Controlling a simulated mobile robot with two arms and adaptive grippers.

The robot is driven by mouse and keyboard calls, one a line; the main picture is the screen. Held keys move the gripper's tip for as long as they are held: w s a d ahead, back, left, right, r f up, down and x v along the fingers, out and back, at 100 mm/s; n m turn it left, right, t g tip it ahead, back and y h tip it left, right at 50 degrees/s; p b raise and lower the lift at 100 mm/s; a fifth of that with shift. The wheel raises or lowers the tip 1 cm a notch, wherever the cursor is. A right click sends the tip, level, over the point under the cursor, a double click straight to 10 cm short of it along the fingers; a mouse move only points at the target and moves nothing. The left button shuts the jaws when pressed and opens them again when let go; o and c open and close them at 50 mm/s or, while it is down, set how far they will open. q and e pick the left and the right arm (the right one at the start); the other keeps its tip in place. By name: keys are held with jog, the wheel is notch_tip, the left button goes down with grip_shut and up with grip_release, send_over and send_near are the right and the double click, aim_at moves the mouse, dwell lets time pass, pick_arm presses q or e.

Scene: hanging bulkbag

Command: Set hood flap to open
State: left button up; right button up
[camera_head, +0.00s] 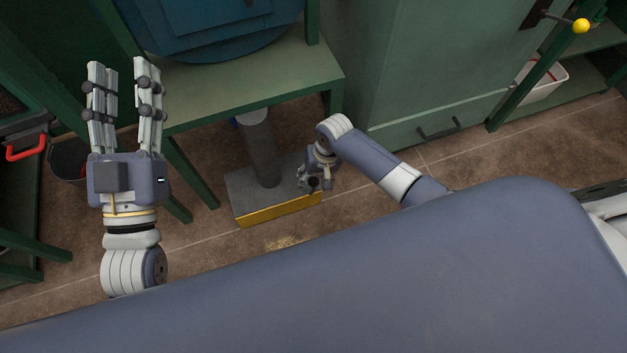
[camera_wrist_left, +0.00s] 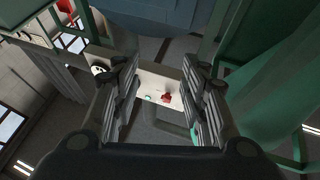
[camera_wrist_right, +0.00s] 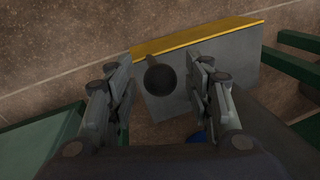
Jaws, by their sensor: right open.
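No part is plainly marked as the hood flap, and I cannot tell which panel it is. A green panel (camera_head: 410,65) with a dark handle (camera_head: 438,130) stands right of centre in the head view. A lever with a yellow ball (camera_head: 581,26) sticks out at the top right. My left gripper (camera_head: 122,70) is raised at the left with its fingers apart and empty; its fingers also frame the left wrist view (camera_wrist_left: 160,82). My right gripper (camera_head: 312,184) points down above a grey plate, and its fingers are apart in the right wrist view (camera_wrist_right: 158,66).
The grey floor plate (camera_head: 240,190) has a yellow front edge and carries a dark post (camera_head: 262,150). A green stand (camera_head: 225,85) holds a large blue round body (camera_head: 220,30). A red handle (camera_head: 27,148) is at the left, and a white bin (camera_head: 540,85) at the right.

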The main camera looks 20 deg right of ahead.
pick_arm(q)
jog(key=shift+s+r+t, duration=0.25)
jog(key=shift+r+t, duration=0.05)
jog(key=shift+r, duration=0.25)
pick_arm(e)
jog(key=shift+f, duration=0.2)
grip_shut()
